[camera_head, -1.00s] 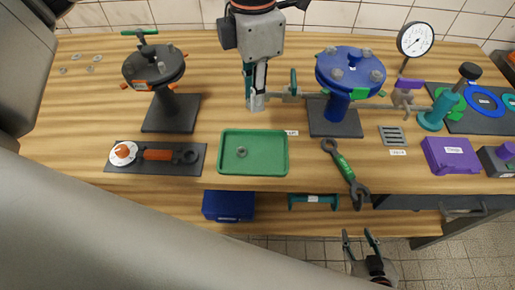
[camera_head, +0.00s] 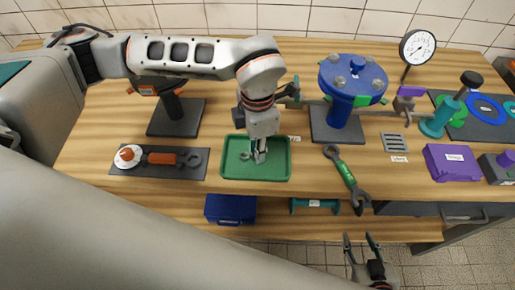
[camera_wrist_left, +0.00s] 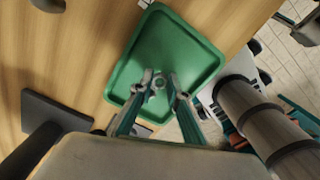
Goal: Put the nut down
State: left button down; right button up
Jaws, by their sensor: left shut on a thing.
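My left gripper (camera_head: 260,158) points down into the green tray (camera_head: 286,165), low over its floor. In the left wrist view its fingertips (camera_wrist_left: 160,80) are shut on a small grey nut (camera_wrist_left: 158,84), with the tray (camera_wrist_left: 187,40) behind. In the head view a small grey nut (camera_head: 244,156) lies in the tray just left of the fingertips. The held nut is hard to make out there. I cannot tell whether the held nut touches the tray floor. My right gripper (camera_head: 361,241) is open and empty, in front of the bench.
A wrench with a green grip (camera_head: 346,174) lies right of the tray. A dark panel with an orange-handled tool (camera_head: 160,158) lies to its left. The blue flanged pump (camera_head: 350,85) stands behind right. A blue box (camera_head: 230,208) sits on the lower shelf.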

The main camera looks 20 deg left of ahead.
pick_arm(q)
jog(key=shift+f, duration=0.3)
jog(key=shift+f, duration=0.2)
jog(key=c, duration=1.9)
grip_release()
notch_tip(320, 180, up, 12)
jog(key=shift+r+b, duration=0.25)
jog(key=shift+b, duration=0.4)
